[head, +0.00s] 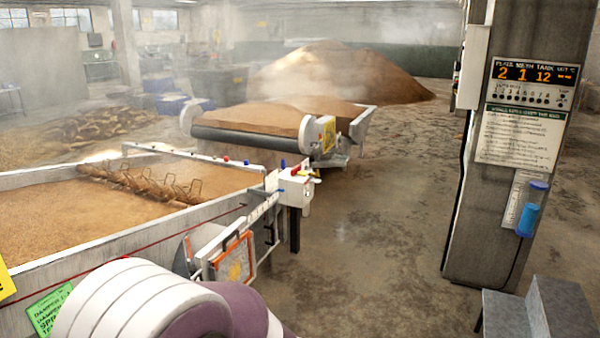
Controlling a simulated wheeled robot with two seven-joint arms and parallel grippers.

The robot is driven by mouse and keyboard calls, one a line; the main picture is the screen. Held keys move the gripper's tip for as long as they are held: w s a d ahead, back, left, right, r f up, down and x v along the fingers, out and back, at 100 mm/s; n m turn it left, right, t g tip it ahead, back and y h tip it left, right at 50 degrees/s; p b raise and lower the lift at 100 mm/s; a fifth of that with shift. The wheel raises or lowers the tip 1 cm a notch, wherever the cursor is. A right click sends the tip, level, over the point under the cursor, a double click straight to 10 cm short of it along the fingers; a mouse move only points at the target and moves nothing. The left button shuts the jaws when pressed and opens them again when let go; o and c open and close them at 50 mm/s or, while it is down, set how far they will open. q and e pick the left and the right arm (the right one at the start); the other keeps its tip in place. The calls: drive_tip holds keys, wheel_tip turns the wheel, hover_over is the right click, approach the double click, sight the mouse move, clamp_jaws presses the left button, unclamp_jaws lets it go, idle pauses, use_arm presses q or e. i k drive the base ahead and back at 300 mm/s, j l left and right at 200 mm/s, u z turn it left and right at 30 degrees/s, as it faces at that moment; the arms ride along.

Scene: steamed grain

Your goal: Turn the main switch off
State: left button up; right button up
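No part is clearly labelled as the main switch at this size. A small white control box (296,186) stands at the near right corner of the grain trough. It carries a small red and yellow part (297,170) on top, which could be a switch; its position cannot be read. A grey lever-like bar (266,192) sticks out at the trough's corner beside the box. A rounded white and purple link of my arm fills the bottom left. Neither gripper shows in the head view.
The long trough (110,242) of grain blocks the left. A hatch with an orange frame (232,258) hangs on its side. A concrete column (482,215) at right carries a lit display (534,73) reading 2, 1, 12. Grey blocks (550,310) stand bottom right. The middle floor is clear.

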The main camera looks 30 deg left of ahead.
sight(295, 170)
drive_tip(key=i+j+u, duration=0.35)
drive_tip(key=i, duration=0.2)
drive_tip(key=i+u, duration=0.4)
drive_tip(key=i, duration=0.2)
drive_tip(key=i+j, duration=0.1)
drive_tip(key=i, duration=1.3)
drive_tip(key=i+j, duration=0.1)
drive_tip(key=i, duration=1.35)
drive_tip(key=i+j+z, duration=0.1)
drive_tip(key=i+z, duration=0.2)
drive_tip(key=i, duration=0.15)
drive_tip(key=i+j+z, duration=0.3)
drive_tip(key=i, duration=0.2)
drive_tip(key=i+j+z, duration=0.3)
drive_tip(key=i, duration=0.1)
